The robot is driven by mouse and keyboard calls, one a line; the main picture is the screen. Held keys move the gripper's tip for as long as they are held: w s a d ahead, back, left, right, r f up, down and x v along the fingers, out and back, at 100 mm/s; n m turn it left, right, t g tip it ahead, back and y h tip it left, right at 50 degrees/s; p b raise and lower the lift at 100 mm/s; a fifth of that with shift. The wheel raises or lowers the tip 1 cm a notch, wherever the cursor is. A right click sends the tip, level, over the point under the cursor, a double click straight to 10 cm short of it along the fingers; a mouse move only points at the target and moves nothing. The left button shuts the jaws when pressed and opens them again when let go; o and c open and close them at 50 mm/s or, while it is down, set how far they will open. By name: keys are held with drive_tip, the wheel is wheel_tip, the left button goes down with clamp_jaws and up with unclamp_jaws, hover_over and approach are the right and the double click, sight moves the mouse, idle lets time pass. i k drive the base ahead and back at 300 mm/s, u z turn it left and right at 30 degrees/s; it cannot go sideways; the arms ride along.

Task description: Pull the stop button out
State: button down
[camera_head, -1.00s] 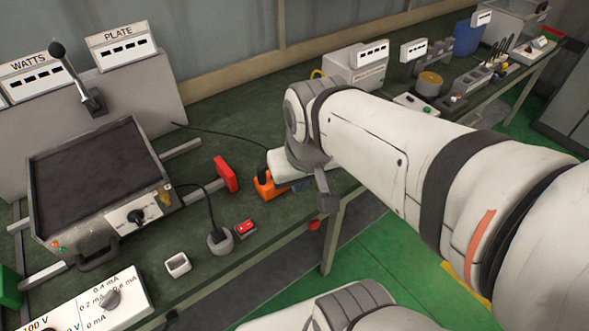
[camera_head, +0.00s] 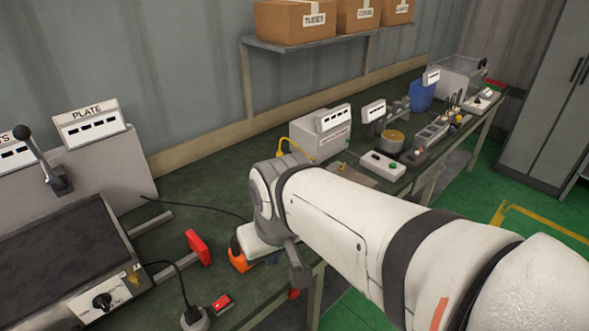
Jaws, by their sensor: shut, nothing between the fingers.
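A small red knob (camera_head: 294,293) shows at the front edge of the bench, just below my arm's end; it looks like the stop button, but it is too small to tell whether it is pushed in or out. My gripper (camera_head: 300,276) is the dark grey end piece hanging down from the wrist, shut and empty. It is close above the red knob in the picture; I cannot tell whether they touch. My white arm comes in from the lower right and hides part of the bench behind it.
An orange object (camera_head: 238,259) stands beside my wrist. A red switch (camera_head: 221,303) and a red block (camera_head: 198,247) lie left of it. A white control box (camera_head: 382,166) with buttons stands farther right. The green floor (camera_head: 537,210) is open at right.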

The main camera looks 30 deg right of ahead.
sight(293, 293)
drive_tip(key=z, duration=0.15)
drive_tip(key=k, duration=1.5)
drive_tip(key=u, duration=0.5)
drive_tip(key=i, duration=1)
